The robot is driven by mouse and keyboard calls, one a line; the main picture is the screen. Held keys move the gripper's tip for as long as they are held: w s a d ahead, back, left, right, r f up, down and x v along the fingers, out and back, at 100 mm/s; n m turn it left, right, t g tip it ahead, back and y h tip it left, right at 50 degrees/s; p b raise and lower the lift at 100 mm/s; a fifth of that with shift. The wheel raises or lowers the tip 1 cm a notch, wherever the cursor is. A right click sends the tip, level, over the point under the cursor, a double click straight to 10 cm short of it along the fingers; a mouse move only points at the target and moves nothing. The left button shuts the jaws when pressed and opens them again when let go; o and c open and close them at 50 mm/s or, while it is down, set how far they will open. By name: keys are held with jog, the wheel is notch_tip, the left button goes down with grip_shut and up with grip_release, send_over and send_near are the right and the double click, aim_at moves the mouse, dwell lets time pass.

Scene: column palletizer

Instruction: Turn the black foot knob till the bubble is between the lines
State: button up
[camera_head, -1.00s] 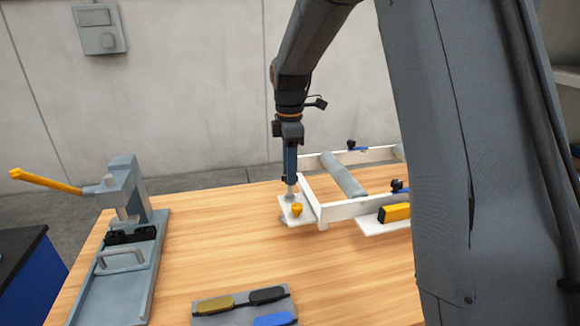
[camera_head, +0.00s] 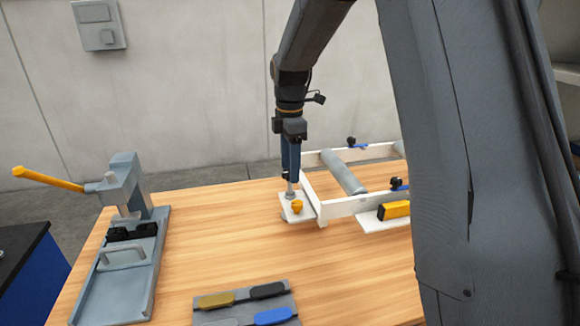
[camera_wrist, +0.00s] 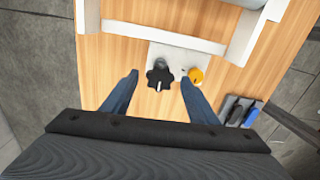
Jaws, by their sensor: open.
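The black foot knob (camera_wrist: 158,77), lobed with a pale mark on its near side, sits on a small white plate at the conveyor frame's corner in the wrist view. My gripper (camera_wrist: 159,80) is open, one finger to each side of the knob; I cannot tell whether they touch it. In the head view, my gripper (camera_head: 291,184) points down over the plate (camera_head: 287,211) and largely hides the black knob. A yellow block with a dark end (camera_head: 397,209), perhaps the level, lies on another white plate; no bubble is readable.
The white roller frame (camera_head: 345,207) extends right, partly behind my arm. A grey lever press (camera_head: 125,200) with a yellow handle stands left. A grey board (camera_head: 246,302) with coloured pads lies at the front. Wooden table between them is clear.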

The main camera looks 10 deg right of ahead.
notch_tip(320, 180, up, 8)
jog(key=shift+f+b, duration=0.25)
jog(key=shift+b, duration=0.55)
dwell(1.0)
